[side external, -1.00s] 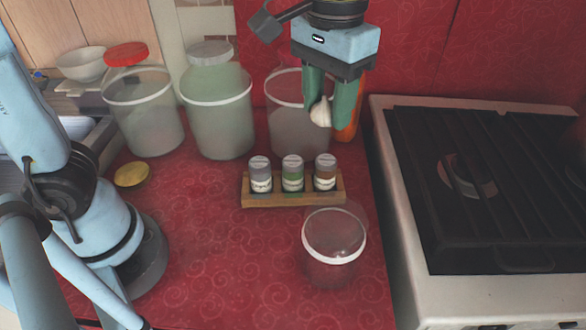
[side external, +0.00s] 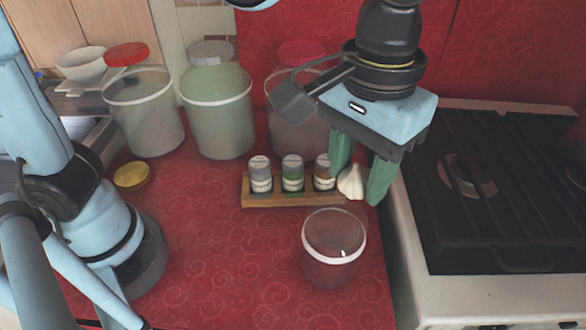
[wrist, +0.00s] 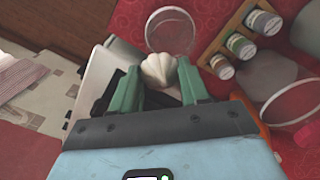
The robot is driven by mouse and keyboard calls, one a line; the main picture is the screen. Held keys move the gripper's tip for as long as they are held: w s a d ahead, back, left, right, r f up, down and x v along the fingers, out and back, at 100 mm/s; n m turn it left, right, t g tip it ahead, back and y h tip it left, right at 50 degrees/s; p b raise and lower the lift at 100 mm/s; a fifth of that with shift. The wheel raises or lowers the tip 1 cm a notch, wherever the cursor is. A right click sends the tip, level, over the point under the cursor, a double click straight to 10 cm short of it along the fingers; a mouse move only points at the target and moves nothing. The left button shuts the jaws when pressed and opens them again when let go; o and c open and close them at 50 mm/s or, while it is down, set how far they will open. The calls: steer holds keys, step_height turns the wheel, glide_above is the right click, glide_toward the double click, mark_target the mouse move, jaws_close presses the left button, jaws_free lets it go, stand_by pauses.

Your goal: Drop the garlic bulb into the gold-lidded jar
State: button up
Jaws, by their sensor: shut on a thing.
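The white garlic bulb (side external: 351,182) is held between the two green fingers of my gripper (side external: 358,186). In the wrist view, the bulb (wrist: 158,70) sits between the fingertips (wrist: 160,76). A small clear jar with a pale rim (side external: 333,262) stands on the red counter, below and a little left of the gripper in the side view. No lid shows on it. In the wrist view, this jar's round mouth (wrist: 170,30) appears just beyond the bulb. A gold lid (side external: 132,176) lies on the counter at left, apart from the jars.
A wooden rack (side external: 290,199) with 3 spice bottles stands behind the small jar. Large jars with a red lid (side external: 126,53), a grey lid (side external: 211,52) and a pinkish-red lid (side external: 301,52) stand at the back. The stove (side external: 480,190) borders the right.

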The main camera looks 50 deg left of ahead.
steer(key=shift+f, duration=0.7)
steer(key=o, duration=1.1)
steer(key=shift+r, duration=0.1)
step_height(320, 180, up, 12)
steer(key=shift+a, duration=0.1)
steer(key=a+f+t, duration=0.2)
steer(key=a+f, duration=0.4)
steer(key=a, duration=0.2)
steer(key=w+a+f+t, duration=0.1)
steer(key=a+f+t, duration=0.1)
steer(key=a+f, duration=0.4)
steer(key=w+a+f+t, duration=0.1)
steer(key=a+f+t, duration=0.2)
steer(key=a+f, duration=0.3)
steer(key=shift+w+a, duration=0.2)
steer(key=shift+a, duration=2.6)
